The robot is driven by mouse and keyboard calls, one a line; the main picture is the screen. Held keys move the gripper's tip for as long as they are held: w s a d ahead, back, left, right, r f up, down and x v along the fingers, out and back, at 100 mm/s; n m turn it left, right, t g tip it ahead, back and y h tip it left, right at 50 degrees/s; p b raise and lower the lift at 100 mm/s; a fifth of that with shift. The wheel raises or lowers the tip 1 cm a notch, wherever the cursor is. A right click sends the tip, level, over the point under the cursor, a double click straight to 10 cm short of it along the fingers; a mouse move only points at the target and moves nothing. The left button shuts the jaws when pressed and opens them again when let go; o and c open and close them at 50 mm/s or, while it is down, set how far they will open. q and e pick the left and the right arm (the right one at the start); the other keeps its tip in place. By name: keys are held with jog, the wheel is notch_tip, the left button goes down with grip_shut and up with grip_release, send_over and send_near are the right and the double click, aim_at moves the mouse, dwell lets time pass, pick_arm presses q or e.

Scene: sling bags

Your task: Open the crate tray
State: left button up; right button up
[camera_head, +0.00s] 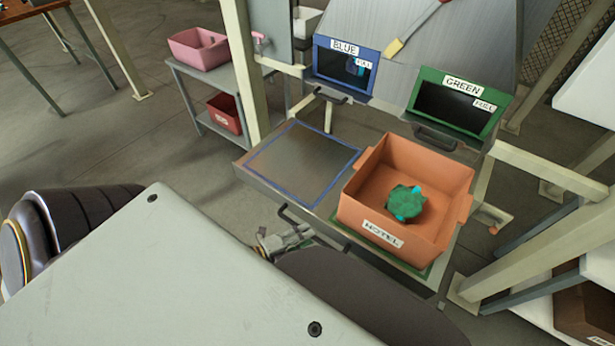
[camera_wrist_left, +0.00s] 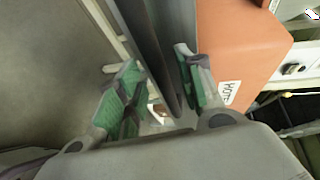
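The orange crate (camera_head: 455,195), labelled HOTEL, sits on the right part of a grey metal tray surface (camera_head: 300,165), over a green outline. A teal and dark green lump (camera_head: 404,203) lies inside it. A dark bar handle (camera_head: 297,219) runs along the tray's front edge. My left gripper (camera_head: 287,240) is low at that front edge, close to the handle. In the left wrist view, its green-padded fingers (camera_wrist_left: 160,88) are apart, with the dark handle bar (camera_wrist_left: 167,50) between them. I cannot tell whether they touch it. My right gripper is not in view.
Behind the tray stand a BLUE bin front (camera_head: 345,68) and a GREEN bin front (camera_head: 458,102), each with a dark handle. A side shelf holds a pink bin (camera_head: 198,50) and a red bin (camera_head: 224,113). Pale posts flank the station. The blue-outlined area is bare.

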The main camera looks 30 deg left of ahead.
pick_arm(q)
jog(key=v, duration=1)
jog(key=shift+r, duration=0.1)
dwell(0.7)
